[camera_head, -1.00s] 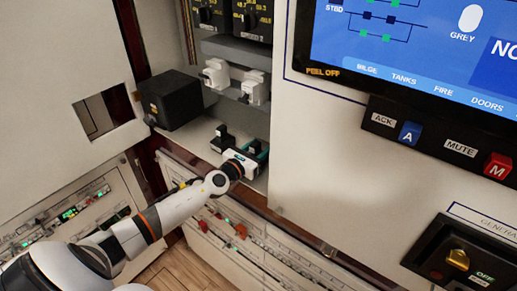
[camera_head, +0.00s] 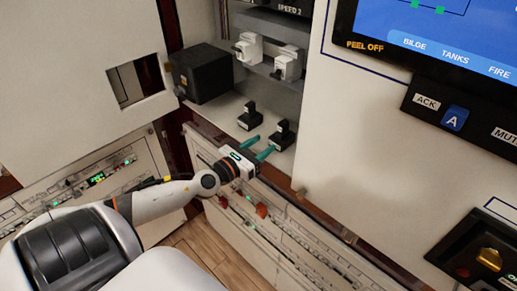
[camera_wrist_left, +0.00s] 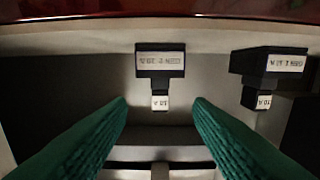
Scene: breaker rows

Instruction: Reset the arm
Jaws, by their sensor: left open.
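My left gripper (camera_head: 257,147) is open and empty, its two teal fingers pointing toward the shelf of the recess. Two small black breakers stand on that shelf, the left one (camera_head: 250,118) and the right one (camera_head: 283,135). The fingertips are just short of them, with the right breaker nearest. In the left wrist view, the open fingers (camera_wrist_left: 160,103) frame one black breaker (camera_wrist_left: 160,67) with a white label and a "10 A" tag, apart from it. A second black breaker (camera_wrist_left: 268,66) sits to the right. My right gripper is not in view.
Two white breakers, one (camera_head: 248,48) and another (camera_head: 288,64), sit on the grey step above. A black box (camera_head: 200,72) stands at the recess's left. The screen panel (camera_head: 350,120) bounds the right side; a lower panel with red parts (camera_head: 261,210) lies below.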

